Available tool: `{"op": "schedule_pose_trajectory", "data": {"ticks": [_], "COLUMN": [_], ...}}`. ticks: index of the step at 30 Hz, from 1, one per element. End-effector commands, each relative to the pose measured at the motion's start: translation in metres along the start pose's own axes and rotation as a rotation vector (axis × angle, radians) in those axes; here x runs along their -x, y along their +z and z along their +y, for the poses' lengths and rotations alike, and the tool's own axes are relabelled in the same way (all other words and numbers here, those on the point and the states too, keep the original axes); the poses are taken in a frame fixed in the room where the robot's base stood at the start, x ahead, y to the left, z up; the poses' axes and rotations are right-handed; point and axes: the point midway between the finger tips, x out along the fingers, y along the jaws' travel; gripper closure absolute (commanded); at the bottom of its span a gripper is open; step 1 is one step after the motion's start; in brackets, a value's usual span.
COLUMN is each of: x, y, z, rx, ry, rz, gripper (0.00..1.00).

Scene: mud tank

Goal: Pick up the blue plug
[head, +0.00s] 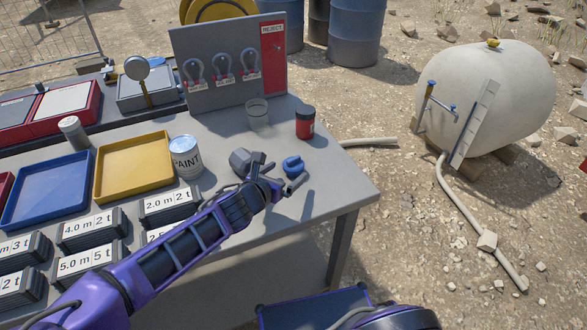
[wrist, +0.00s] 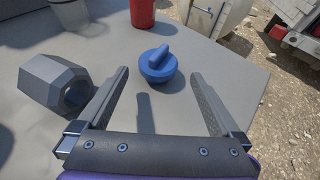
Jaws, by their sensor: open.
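The blue plug (head: 292,165) is a round blue disc with a raised grip bar on top. It sits on the grey table (head: 330,185) near its right end. In the wrist view the blue plug (wrist: 157,64) lies upright on the tabletop, ahead of the fingertips and roughly centred between them. My gripper (head: 279,183) is open and empty. In the wrist view its two fingers (wrist: 158,73) are spread wide, with the plug just beyond and between them, apart from both. A finger's shadow falls on the table below the plug.
A red jar (head: 305,123) and a clear cup (head: 257,114) stand behind the plug. A paint can (head: 186,158) is left. The table's right edge is bare.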

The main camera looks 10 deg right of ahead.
Motion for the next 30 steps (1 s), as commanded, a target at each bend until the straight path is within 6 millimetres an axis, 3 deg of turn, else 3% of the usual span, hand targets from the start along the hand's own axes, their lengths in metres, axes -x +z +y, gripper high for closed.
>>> {"op": "schedule_pose_trajectory", "data": {"ticks": [5,15,23,25,30], "x": [-0.011,-0.056,-0.059,-0.059,-0.059], "y": [0.000,0.002,0.002,0.002,0.002], "z": [0.001,0.002,0.003,0.003,0.003], "rx": [0.000,0.000,0.000,0.000,0.000], "ry": [0.000,-0.002,0.001,0.001,0.001], "rz": [-0.001,-0.001,0.001,0.000,0.000], "gripper": [0.00,0.00,0.00,0.07,0.38]}}
